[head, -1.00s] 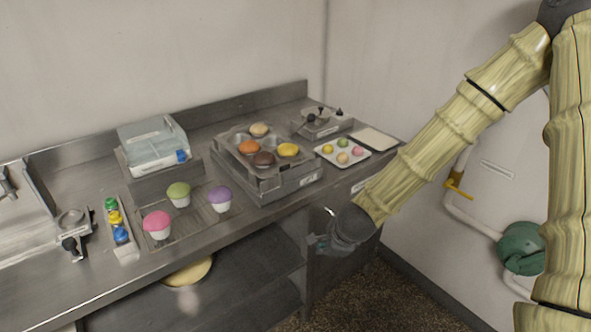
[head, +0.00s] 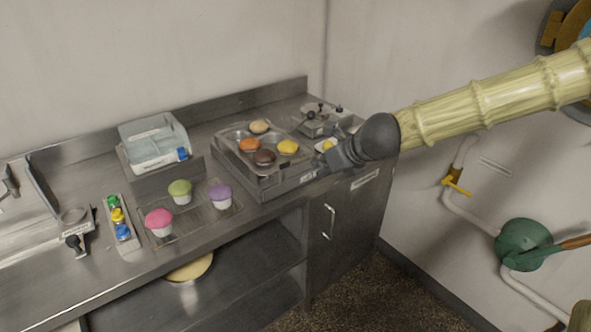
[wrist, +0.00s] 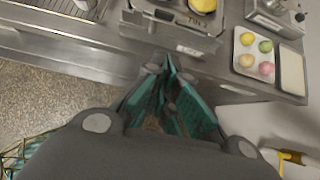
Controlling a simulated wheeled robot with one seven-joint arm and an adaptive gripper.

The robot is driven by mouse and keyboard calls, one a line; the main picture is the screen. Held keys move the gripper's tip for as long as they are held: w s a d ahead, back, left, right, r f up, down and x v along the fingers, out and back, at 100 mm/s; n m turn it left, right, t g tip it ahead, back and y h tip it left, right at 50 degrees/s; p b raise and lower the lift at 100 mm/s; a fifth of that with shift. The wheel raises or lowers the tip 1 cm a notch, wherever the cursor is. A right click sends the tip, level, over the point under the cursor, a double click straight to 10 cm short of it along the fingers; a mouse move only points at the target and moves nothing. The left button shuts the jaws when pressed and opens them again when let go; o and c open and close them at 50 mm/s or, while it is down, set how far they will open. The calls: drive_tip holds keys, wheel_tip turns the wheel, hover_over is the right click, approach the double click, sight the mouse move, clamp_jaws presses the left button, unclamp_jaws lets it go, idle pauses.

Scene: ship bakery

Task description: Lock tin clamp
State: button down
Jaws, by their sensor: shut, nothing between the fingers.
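The muffin tin (head: 227,137) sits in a grey metal holder (head: 268,188) on the counter, with several coloured muffins in it. In the wrist view the holder's front (wrist: 212,47) shows near the top, with a small label and a dark fitting that may be the clamp (wrist: 163,15). I cannot tell the clamp's position. My gripper (head: 330,165) is shut and empty, close to the holder's front right corner in the head view. In the wrist view its fingers (wrist: 165,68) come together just in front of the counter edge, apart from the holder. My gripper hides part of the small tray.
A tray of round coloured pastries (wrist: 243,67) lies right of the holder, beside a pale board (wrist: 290,68). A device with dark knobs (head: 321,126) stands behind. Cupcakes (head: 180,191) stand on a rack to the left. A cabinet handle (head: 329,221) juts below the counter.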

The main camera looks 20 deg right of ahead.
sight(285, 166)
drive_tip(key=shift+f, duration=0.15)
drive_tip(key=shift+w+a+r+p+x, duration=0.15)
drive_tip(key=shift+w+r+p+x, duration=0.15)
drive_tip(key=shift+x, duration=1.8)
drive_tip(key=shift+w+a+r+p+x, duration=0.1)
drive_tip(key=shift+w+r+p+x, duration=0.25)
drive_tip(key=shift+x, duration=1.8)
drive_tip(key=shift+w+a+r+p+x, duration=0.15)
drive_tip(key=shift+w+r+x, duration=0.25)
drive_tip(key=shift+x, duration=1.7)
drive_tip(key=shift+d+r, duration=0.1)
drive_tip(key=shift+n+y+p, duration=0.3)
drive_tip(key=shift+p, duration=0.35)
